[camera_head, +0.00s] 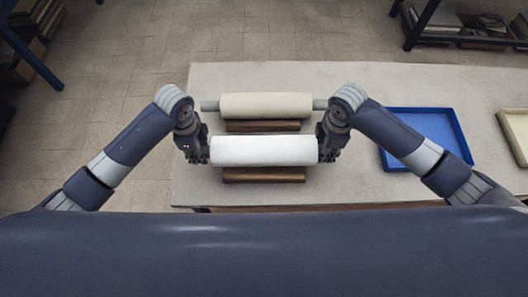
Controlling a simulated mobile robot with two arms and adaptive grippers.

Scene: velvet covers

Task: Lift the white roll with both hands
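The white roll (264,151) lies level, left to right, near the front of the table. A brown wooden stand (263,175) shows just in front of and below it; I cannot tell whether the roll rests on it. My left gripper (204,151) is at the roll's left end and my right gripper (325,151) at its right end, both pointing down. The grippers hide the ends of the roll. Their fingers are dark and small, so I cannot tell whether they are closed on it.
A cream roll (265,105) with grey rod ends lies behind on another wooden stand (262,126). A blue tray (440,112) and a cream tray (516,122) are to the right on the pale table (355,185). Shelving stands beyond the table.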

